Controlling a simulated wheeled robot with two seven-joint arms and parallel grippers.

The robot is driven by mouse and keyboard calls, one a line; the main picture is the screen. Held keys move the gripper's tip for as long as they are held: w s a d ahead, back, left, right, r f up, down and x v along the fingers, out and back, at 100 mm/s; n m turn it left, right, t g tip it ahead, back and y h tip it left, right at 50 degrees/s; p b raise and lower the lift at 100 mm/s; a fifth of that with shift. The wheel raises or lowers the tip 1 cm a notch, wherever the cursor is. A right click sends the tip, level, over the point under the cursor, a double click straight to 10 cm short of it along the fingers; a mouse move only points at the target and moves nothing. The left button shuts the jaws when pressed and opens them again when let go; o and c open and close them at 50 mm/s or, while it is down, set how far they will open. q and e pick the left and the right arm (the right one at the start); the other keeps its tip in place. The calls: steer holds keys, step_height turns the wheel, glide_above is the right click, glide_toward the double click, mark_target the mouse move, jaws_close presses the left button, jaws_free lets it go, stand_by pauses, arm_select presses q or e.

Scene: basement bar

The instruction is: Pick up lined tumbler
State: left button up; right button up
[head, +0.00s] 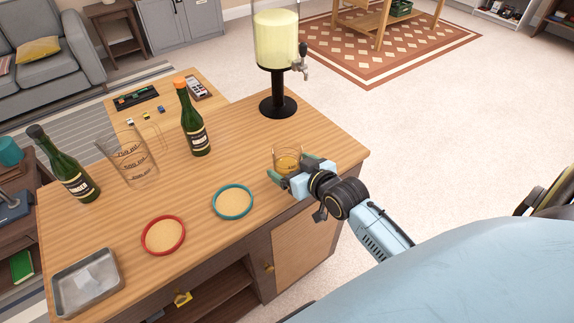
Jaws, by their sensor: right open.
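A clear glass tumbler with amber liquid (287,161) stands on the wooden bar cabinet top near its right front edge. My right gripper (302,172) is open at the tumbler, with a finger on each side of its lower part. Whether the fingers touch the glass I cannot tell. Lines on the tumbler are too small to make out. My left gripper is not in view.
On the cabinet top (240,135) are a drink dispenser (277,45), an orange-capped bottle (193,122), a dark-capped bottle (68,170), a measuring jug (128,160), teal (233,187) and red (147,240) rimmed coasters and a metal tray (86,283). The area left of the tumbler is clear.

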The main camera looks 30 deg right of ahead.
steer(key=shift+x, duration=1.5)
steer(key=shift+c, duration=0.4)
steer(key=shift+r, duration=0.1)
steer(key=c, duration=1.2)
